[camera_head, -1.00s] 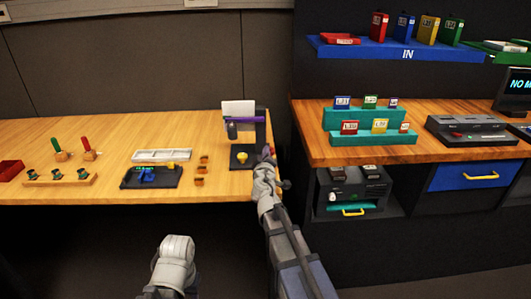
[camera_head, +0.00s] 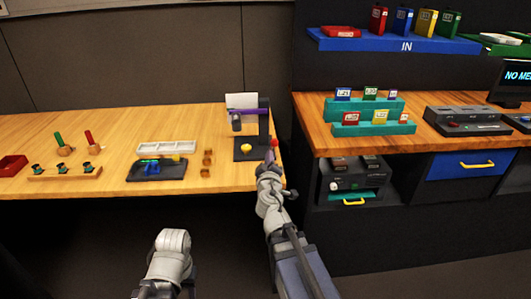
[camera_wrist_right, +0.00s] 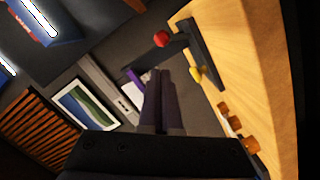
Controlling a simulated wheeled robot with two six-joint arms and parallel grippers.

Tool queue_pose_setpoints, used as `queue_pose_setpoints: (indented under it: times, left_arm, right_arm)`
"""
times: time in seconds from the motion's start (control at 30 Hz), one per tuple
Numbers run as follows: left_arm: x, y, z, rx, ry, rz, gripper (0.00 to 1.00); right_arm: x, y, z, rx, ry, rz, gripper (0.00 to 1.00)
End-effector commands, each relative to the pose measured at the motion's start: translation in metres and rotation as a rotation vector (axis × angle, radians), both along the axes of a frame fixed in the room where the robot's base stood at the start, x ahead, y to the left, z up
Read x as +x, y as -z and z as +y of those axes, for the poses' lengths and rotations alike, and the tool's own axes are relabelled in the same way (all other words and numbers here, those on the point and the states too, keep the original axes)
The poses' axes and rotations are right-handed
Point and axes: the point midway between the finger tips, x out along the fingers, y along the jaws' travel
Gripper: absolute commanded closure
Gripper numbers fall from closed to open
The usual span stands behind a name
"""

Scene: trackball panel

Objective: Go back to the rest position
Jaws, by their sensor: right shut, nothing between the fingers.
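My right gripper (camera_head: 269,158) is at the right end of the wooden table, beside a dark stand (camera_head: 264,128) with a purple arm. It is shut and empty; in the right wrist view its two fingers (camera_wrist_right: 161,78) lie together with nothing between them. The stand's red knob (camera_wrist_right: 161,40) and a yellow piece (camera_wrist_right: 195,74) show past the fingertips there. In the head view the red knob (camera_head: 273,142) is close to the right fingertips; I cannot tell if they touch.
The wooden table (camera_head: 225,175) holds a dark tray (camera_head: 170,172), a white tray (camera_head: 165,147), small brown blocks and a peg rack (camera_head: 65,173). To the right stands a counter (camera_head: 335,140) with a dark device (camera_head: 466,120) and a blue drawer (camera_head: 470,165). Floor in front is clear.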

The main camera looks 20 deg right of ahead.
Motion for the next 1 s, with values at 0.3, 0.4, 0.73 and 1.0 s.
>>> queue_pose_setpoints:
  times: [0.3, 0.4, 0.73, 1.0]
  left_arm:
    - [0.0, 0.0, 0.0, 0.0, 0.0, 0.0, 0.5]
    - [0.0, 0.0, 0.0, 0.0, 0.0, 0.0, 0.5]
    - [0.0, -0.059, 0.0, 0.0, 0.0, 0.0, 0.5]
    - [0.0, -0.146, 0.0, 0.0, -0.001, 0.0, 0.5]
  right_arm:
    - [-0.002, 0.0, 0.0, 0.0, 0.0, 0.0, 1.0]
    - [-0.002, 0.0, 0.0, 0.0, 0.0, 0.0, 1.0]
    - [-0.024, -0.017, 0.015, 0.182, 0.155, 0.128, 1.0]
    - [-0.117, 0.011, 0.108, 0.49, 0.323, 0.679, 1.0]
